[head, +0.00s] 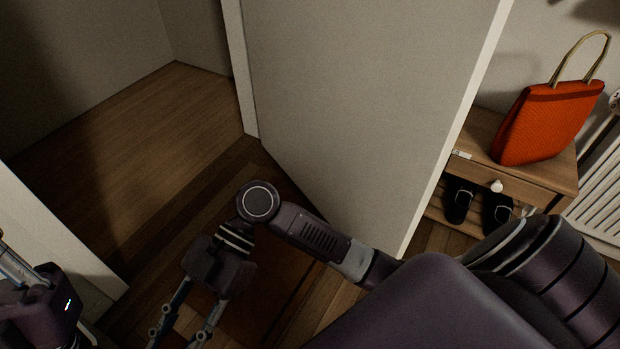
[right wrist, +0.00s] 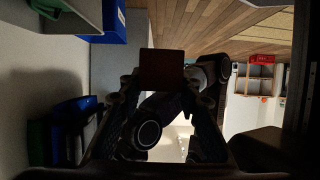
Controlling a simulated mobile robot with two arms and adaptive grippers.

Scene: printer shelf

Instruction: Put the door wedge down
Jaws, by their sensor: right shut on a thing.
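A dark reddish-brown block, which I take to be the door wedge (right wrist: 162,70), sits between the fingertips of my right gripper (right wrist: 163,84) in the right wrist view. The gripper is shut on it. In the head view my right gripper (head: 185,335) points down over the wooden floor near the doorway; its fingertips and the wedge are cut off by the bottom edge. My left gripper (head: 30,295) shows only in part at the lower left edge. Its fingertips are out of frame, so its opening cannot be told.
A pale door (head: 350,100) stands open beyond my right arm. The wooden floor (head: 130,140) behind the doorway is clear. At right, a bench (head: 478,140) bears an orange bag (head: 548,120), with dark shoes (head: 460,203) below. Blue boxes (right wrist: 115,22) show in the right wrist view.

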